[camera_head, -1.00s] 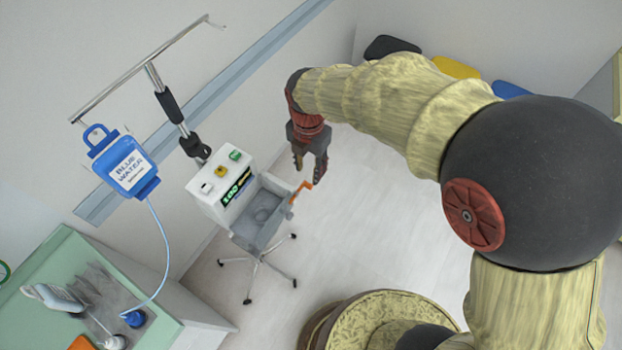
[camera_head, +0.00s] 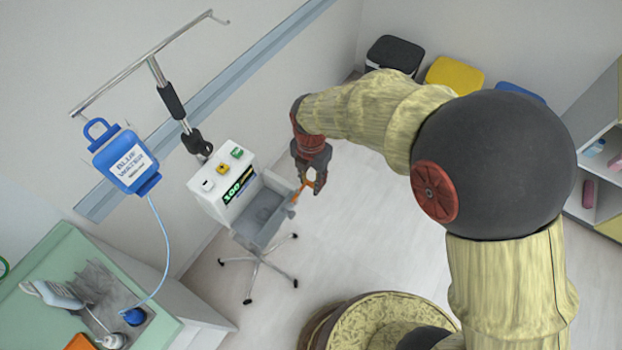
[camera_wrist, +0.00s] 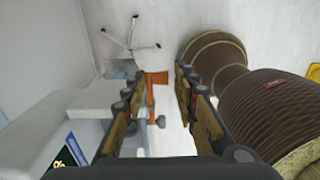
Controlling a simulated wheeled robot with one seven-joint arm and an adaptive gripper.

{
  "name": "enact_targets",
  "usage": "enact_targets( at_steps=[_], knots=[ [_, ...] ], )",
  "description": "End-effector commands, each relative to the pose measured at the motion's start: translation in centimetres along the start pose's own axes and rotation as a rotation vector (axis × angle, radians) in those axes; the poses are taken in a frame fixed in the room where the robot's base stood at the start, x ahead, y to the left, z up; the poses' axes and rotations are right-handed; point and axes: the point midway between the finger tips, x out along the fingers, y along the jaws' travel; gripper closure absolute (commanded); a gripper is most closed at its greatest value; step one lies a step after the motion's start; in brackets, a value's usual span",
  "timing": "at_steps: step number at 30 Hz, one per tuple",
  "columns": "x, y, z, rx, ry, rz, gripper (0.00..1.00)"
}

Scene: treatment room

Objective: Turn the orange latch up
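The orange latch (camera_head: 299,194) sticks out from the right side of the grey-and-white machine (camera_head: 245,200) on a wheeled stand, slanting up to the right. In the wrist view the latch (camera_wrist: 150,98) shows between the two fingers, closer to the left finger. My gripper (camera_head: 312,188) points down at the latch's outer end in the head view and covers part of it. My gripper (camera_wrist: 160,78) is open, with a clear gap between the fingers. I cannot tell whether a finger touches the latch.
A blue water bag (camera_head: 125,160) hangs from a metal pole left of the machine. A green-topped counter (camera_head: 50,275) stands at the lower left. Black, yellow (camera_head: 455,74) and blue bins stand along the back wall, with a shelf (camera_head: 597,150) at the right. The floor right of the machine is clear.

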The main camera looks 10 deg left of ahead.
Motion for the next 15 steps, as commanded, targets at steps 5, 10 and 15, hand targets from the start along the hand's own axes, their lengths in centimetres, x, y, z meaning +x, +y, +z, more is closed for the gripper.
enact_targets(
  at_steps=[5, 10, 15],
  knots=[
    [0.00, -0.04, -0.01, 0.000, 0.000, -0.001, 0.83],
    [0.04, -0.13, -0.03, 0.000, 0.001, -0.003, 0.93],
    [0.08, -0.22, -0.05, 0.000, 0.002, -0.005, 1.00]
  ],
)
